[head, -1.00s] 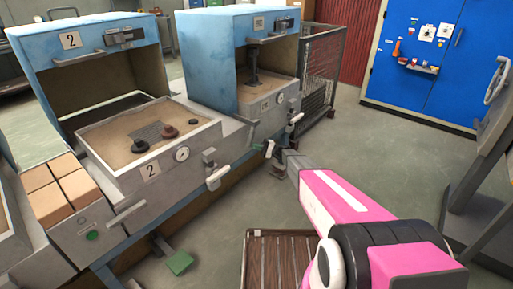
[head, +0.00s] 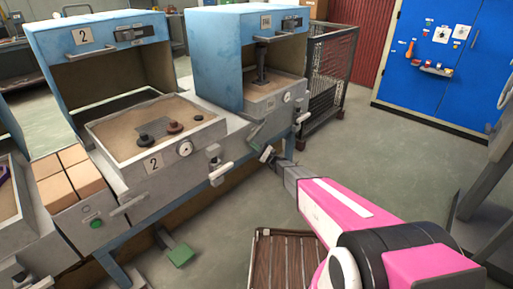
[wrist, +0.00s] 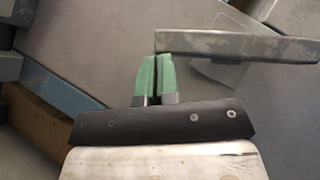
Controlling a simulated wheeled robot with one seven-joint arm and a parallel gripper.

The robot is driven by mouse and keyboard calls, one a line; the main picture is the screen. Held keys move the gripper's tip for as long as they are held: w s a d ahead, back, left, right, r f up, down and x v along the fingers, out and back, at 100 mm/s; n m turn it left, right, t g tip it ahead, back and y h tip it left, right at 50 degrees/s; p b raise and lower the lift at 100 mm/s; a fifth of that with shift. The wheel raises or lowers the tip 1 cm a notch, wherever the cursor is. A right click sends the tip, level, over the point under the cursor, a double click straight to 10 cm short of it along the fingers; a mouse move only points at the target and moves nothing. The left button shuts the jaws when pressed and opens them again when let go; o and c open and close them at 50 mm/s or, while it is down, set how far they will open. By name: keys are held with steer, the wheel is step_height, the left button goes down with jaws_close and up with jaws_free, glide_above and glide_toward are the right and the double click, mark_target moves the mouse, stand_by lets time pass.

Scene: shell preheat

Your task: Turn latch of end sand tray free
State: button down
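The end sand tray (head: 270,91) sits in the right-hand blue booth, with sand and a dark upright tool in it. Its latch (head: 304,117), with a pale handle, is at the tray's right front, beside the gauge. My gripper (head: 255,146) is low in front of the bench, left of and below that latch and apart from it. In the wrist view its green fingers (wrist: 158,76) are together with nothing visible between them. A grey bar (wrist: 235,46) lies by the fingertips; I cannot tell whether they touch. The latch cannot be made out in the wrist view.
A second tray (head: 108,128) marked 2, with its own pale-handled latch (head: 219,171), stands left. Tan blocks (head: 70,180) sit further left. A slatted pallet (head: 285,262) lies below my arm. A wire cage (head: 331,72) stands beyond the end booth.

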steer(key=shift+s+a+r, duration=0.4)
steer(key=shift+s+r, duration=0.05)
steer(key=shift+r, duration=0.15)
steer(key=shift+s+a+r, duration=0.35)
steer(key=shift+s+r, duration=0.1)
steer(key=shift+r, duration=0.35)
